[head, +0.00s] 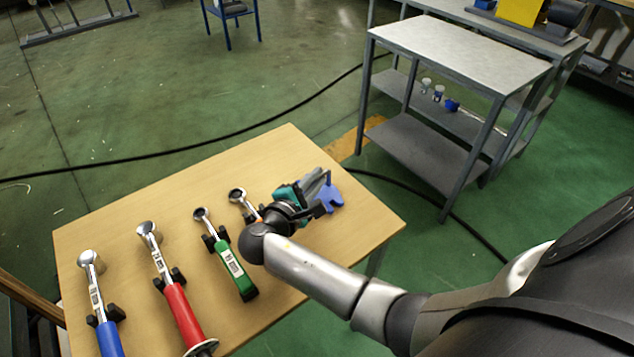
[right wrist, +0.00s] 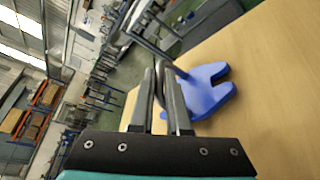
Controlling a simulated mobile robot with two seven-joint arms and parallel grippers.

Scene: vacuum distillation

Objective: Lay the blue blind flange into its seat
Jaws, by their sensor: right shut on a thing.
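The blue blind flange (head: 329,196) is at the right part of the wooden table in the head view, partly hidden behind my right gripper (head: 320,187). In the right wrist view the flange (right wrist: 208,92) is a flat blue plate with a notch on one side, and a grey curved handle rises from it. My right gripper (right wrist: 166,75) is shut on that handle, with the plate beyond the fingertips. I cannot tell whether the flange touches the table. No seat for it can be made out. My left gripper is not in view.
The wooden table (head: 285,155) holds torque wrenches with blue (head: 110,338), red (head: 182,315) and green (head: 235,267) grips, plus another wrench (head: 240,200) beside my gripper. A grey metal bench (head: 455,50) stands at the back right. A black cable (head: 220,137) crosses the green floor.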

